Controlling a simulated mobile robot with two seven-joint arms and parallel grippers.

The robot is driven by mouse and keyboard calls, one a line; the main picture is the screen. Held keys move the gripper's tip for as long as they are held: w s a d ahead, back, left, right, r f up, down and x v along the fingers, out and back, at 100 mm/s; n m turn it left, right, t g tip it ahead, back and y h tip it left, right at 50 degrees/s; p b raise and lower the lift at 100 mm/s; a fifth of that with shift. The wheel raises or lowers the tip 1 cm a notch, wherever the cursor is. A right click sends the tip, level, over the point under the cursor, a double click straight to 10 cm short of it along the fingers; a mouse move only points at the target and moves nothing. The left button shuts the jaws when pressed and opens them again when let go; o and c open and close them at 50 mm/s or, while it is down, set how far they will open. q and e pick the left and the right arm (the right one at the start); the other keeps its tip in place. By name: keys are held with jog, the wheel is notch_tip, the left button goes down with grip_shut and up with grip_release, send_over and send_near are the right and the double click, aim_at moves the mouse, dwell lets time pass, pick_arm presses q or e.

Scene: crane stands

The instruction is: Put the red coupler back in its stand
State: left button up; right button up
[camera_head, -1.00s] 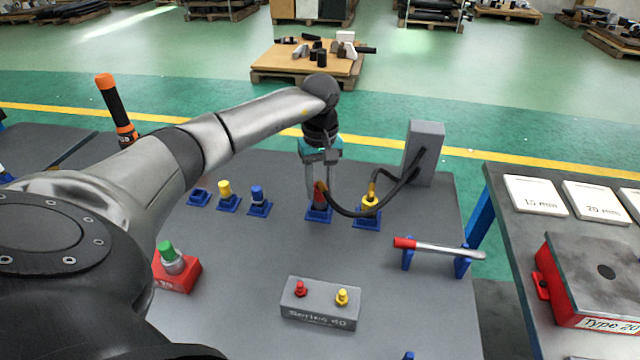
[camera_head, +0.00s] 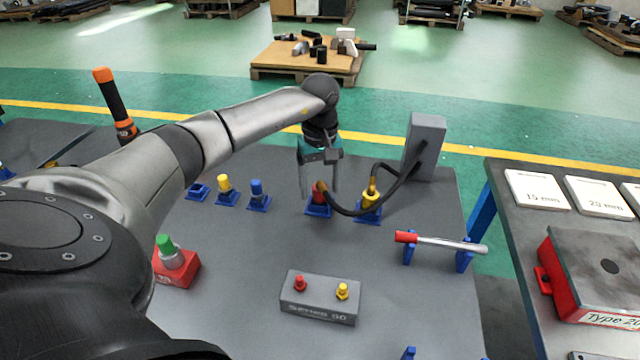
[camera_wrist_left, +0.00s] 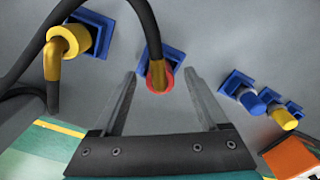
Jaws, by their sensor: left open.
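The red coupler (camera_head: 319,194) stands in a blue stand (camera_head: 318,211) on the grey table, with a black hose running from its top to the grey block. It also shows in the left wrist view (camera_wrist_left: 158,79), between the fingers. My left gripper (camera_head: 319,191) is open, with one finger on each side of the coupler and gaps between. The yellow coupler (camera_head: 370,199) sits in the neighbouring blue stand (camera_head: 368,214) on the right. My right gripper is not in view.
The hose block (camera_head: 424,147) stands at the back right. Blue stands with a yellow plug (camera_head: 224,184) and a blue plug (camera_head: 257,188) are to the left.

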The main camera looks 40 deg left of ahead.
aim_at(320, 180)
pick_arm(q)
jog(key=shift+r, duration=0.1)
jog(key=shift+r+p, duration=0.5)
jog(key=shift+r, duration=0.05)
notch_tip(320, 180, up, 4)
jog(key=p, duration=0.3)
jog(key=shift+f, duration=0.1)
jog(key=shift+r, duration=0.25)
notch_tip(320, 180, up, 15)
jog(key=p, duration=0.2)
jog(key=shift+f, duration=0.15)
